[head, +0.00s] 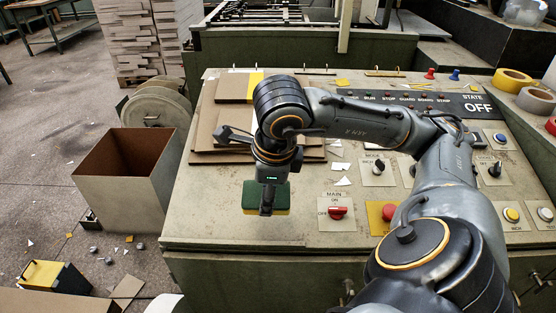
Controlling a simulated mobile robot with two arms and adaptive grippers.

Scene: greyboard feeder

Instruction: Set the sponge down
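The sponge (280,196) is a small block, green above with a yellow layer along its lower edge. It is in the head view over the front part of the control desk's sloping beige top (215,218). My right gripper (267,203) comes down from above and is shut on the sponge, with one finger across its near face. The far finger is hidden. I cannot tell whether the sponge's underside touches the desk. My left gripper is not in view.
A red main switch (337,212) sits just right of the sponge, with a red button on a yellow plate (388,212) beyond it. Cardboard sheets (205,145) lie behind. An open box (125,180) stands left on the floor. The desk's front left is clear.

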